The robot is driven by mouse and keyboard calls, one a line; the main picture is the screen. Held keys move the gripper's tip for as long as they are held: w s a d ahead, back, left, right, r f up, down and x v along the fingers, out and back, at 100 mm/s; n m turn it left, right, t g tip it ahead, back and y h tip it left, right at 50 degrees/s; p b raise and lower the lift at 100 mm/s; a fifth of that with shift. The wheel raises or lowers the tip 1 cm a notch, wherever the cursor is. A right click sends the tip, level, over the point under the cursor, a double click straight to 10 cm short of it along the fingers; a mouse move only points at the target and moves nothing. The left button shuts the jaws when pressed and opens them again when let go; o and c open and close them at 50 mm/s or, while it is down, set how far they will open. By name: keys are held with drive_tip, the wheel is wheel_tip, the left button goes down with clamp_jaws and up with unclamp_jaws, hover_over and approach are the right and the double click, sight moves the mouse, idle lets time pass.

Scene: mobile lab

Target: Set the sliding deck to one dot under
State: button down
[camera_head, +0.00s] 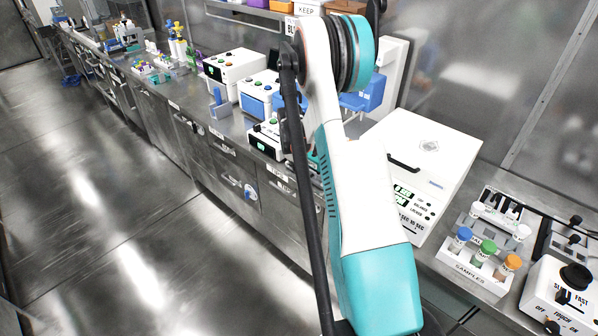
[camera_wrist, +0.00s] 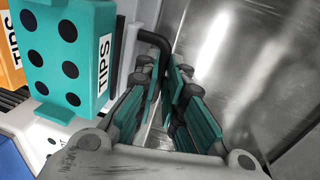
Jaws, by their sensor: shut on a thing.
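In the wrist view my gripper (camera_wrist: 164,78) has its teal-padded fingers closed around the lower part of a black bent handle (camera_wrist: 155,40). The handle comes out from a pale upright part at the left; I cannot tell how it joins the sliding deck. A teal box (camera_wrist: 72,52) marked TIPS, with several black dots on its face, stands left of the handle. An orange box (camera_wrist: 10,55) is behind it at the left edge. The deck's position scale cannot be read. In the head view my arm hides my gripper and the handle.
In the head view a large white machine (camera_head: 425,150) stands right of my arm. A SAMPLES rack (camera_head: 470,272) with capped tubes and a stirrer box (camera_head: 560,300) are at lower right. Small instruments (camera_head: 235,70) line the bench at left. The floor (camera_head: 110,220) is clear.

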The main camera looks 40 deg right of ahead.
drive_tip(key=d, duration=0.7)
drive_tip(key=w+d+b, duration=0.1)
drive_tip(key=d, duration=1.3)
drive_tip(key=shift+w, duration=0.3)
drive_tip(key=c, duration=2)
unclamp_jaws()
drive_tip(key=shift+o, duration=0.2)
drive_tip(key=shift+r, duration=0.1)
wheel_tip(320, 180, up, 12)
drive_tip(key=a, duration=0.2)
drive_tip(key=shift+f, duration=0.2)
drive_tip(key=shift+s, duration=0.1)
